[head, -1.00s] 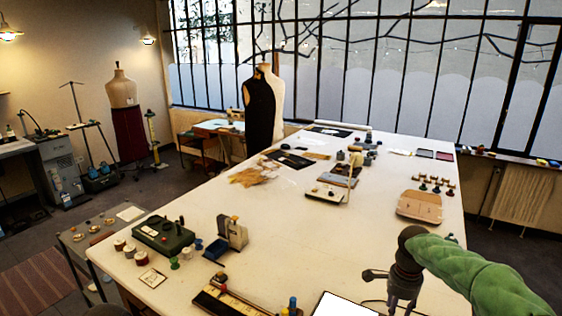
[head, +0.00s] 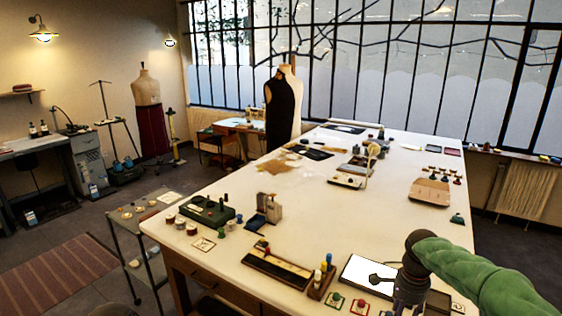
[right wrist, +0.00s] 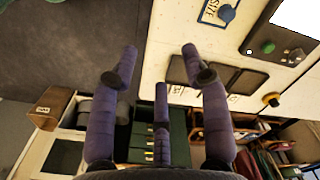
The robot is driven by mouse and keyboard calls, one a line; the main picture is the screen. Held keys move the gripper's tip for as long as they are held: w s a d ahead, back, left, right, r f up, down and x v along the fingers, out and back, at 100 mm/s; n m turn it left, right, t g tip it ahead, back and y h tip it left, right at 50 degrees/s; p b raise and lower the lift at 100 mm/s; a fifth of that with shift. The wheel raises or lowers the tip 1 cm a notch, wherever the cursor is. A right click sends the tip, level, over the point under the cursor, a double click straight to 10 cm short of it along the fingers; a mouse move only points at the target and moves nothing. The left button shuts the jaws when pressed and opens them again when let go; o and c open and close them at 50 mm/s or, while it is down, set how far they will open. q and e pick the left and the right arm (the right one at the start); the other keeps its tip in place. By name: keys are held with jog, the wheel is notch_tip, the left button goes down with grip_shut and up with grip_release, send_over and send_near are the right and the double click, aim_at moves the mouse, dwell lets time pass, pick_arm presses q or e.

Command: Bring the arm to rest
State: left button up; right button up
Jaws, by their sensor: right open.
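My right arm, in a green sleeve, comes in from the right in the head view, and its dark gripper (head: 405,285) points down by the near right part of the table. In the right wrist view, the purple fingers of my right gripper (right wrist: 160,52) are spread apart with nothing between them. The white work table (head: 330,225) lies beside and below this gripper; its edge also shows in the right wrist view (right wrist: 165,38). The lower part of the gripper is cut off in the head view.
Near the arm lie a white-topped tablet (head: 365,272), a long dark tray (head: 277,269) and small bottles (head: 322,277). Below the table edge are green boxes (right wrist: 142,140) and a brown box (right wrist: 52,106).

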jog(key=s+a+f+n+y, duration=0.1)
jog(key=s+a+f+n, duration=0.1)
jog(key=a+f, duration=0.45)
jog(key=s+a+f+n+y+b, duration=0.1)
jog(key=s+a+f+n, duration=0.15)
jog(key=f, duration=0.75)
jog(key=s+a+f+n+y, duration=0.1)
jog(key=s+a+f+n, duration=0.15)
jog(key=a+f, duration=0.5)
jog(key=s+a+f+n, duration=0.3)
jog(key=s+f, duration=0.3)
jog(key=s, duration=0.3)
jog(key=s+a+f+n+y+b, duration=0.1)
jog(key=s+a+f+n, duration=0.2)
jog(key=s+f, duration=0.3)
jog(key=s, duration=0.2)
jog(key=shift+s+a+f, duration=0.2)
jog(key=shift+s+f, duration=0.2)
